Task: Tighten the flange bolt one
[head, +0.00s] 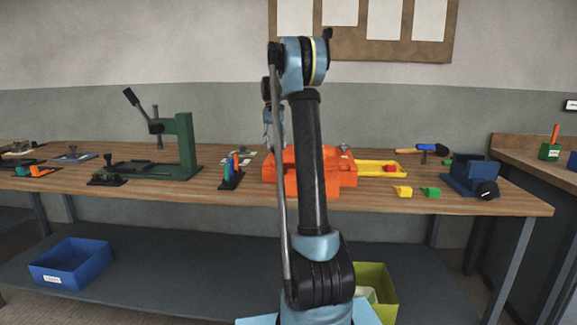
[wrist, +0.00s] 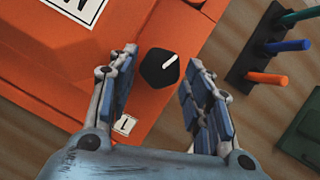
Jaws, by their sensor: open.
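The flange bolt is a black hexagonal head with a white line (wrist: 159,68) on the orange mould, beside a small label marked with a "1" or similar sign (wrist: 124,125). The orange mould (head: 283,180) sits on the workbench behind my arm. My gripper (wrist: 158,88) is open in the wrist view, with a finger on each side of the bolt head and a gap to each. In the head view my gripper (head: 273,138) is small and hangs above the left part of the mould. I cannot tell its exact height over the bolt.
A rack with coloured handles (head: 232,180) stands just left of the mould; it also shows in the wrist view (wrist: 262,52). A green arbor press (head: 186,150) is farther left. A yellow tray (head: 399,172) and a blue vise (head: 470,176) are to the right.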

